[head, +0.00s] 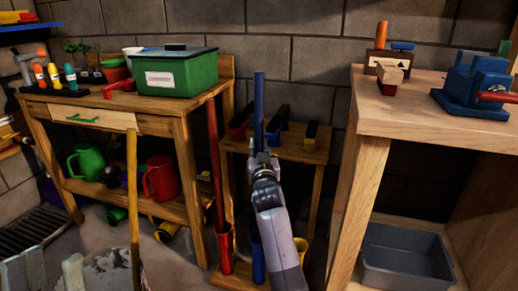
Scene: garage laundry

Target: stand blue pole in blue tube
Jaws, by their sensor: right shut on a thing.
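The blue pole (259,105) stands upright near the middle of the head view. My right gripper (262,160) is shut on it; the pole's upper part sticks up above the fingers. My gripper and forearm hide its lower part. The blue tube (258,262) stands low behind my right forearm, which partly covers it. I cannot tell whether the pole's lower end is inside it.
A red pole (215,160) stands in a red tube (224,252) left of the blue tube. A yellow tube (301,246) is partly hidden on the right. A small wooden shelf (292,152) stands behind. Wooden workbenches flank it, the right one (400,120) close by. A wooden handle (133,200) stands front left.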

